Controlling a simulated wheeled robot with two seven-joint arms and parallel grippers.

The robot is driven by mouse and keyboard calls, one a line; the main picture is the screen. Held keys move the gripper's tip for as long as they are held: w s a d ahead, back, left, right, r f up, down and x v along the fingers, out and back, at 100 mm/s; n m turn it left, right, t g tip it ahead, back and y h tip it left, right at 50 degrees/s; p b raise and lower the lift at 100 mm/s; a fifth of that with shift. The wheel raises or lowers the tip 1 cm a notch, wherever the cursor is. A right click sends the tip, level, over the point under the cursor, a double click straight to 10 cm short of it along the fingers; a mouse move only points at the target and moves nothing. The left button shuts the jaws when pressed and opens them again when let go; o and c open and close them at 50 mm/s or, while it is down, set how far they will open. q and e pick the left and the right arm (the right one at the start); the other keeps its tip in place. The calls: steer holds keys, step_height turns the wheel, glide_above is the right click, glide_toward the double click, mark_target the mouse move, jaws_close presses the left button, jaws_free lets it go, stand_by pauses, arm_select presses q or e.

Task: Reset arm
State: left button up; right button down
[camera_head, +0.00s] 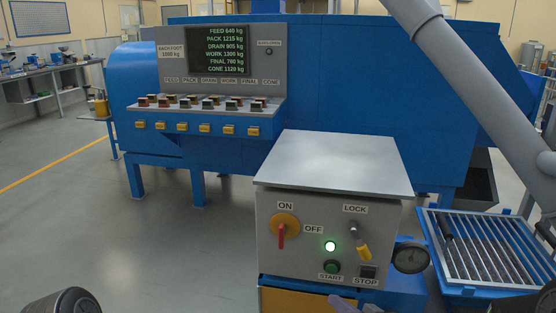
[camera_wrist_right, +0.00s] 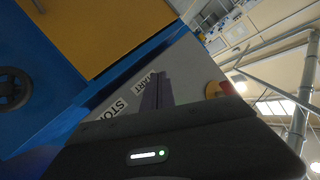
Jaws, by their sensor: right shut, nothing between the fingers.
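My left gripper is out of view.
A blue machine (camera_head: 340,80) stands behind the box, with a display (camera_head: 216,49) and rows of switches on its console. Open grey floor (camera_head: 150,225) lies to the left.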

steer(key=s+f+g+h+p, duration=0.2)
steer(key=s+f+g+h, duration=0.15)
steer(key=f, duration=0.55)
steer(key=s+a+f+g+p, duration=0.2)
steer(key=s+a+f+g, duration=0.1)
steer(key=s, duration=0.5)
steer(key=s+a+f+g+p, duration=0.3)
steer(key=s+f, duration=0.1)
steer(key=s, duration=0.5)
steer(key=s+a+f+m+g+p, duration=0.1)
steer(key=s+a+f+g+p, duration=0.1)
steer(key=s, duration=0.6)
steer(key=shift+s+a+f+g+y, duration=0.4)
steer(key=shift+a+f+g, duration=0.35)
steer(key=shift+a, duration=0.2)
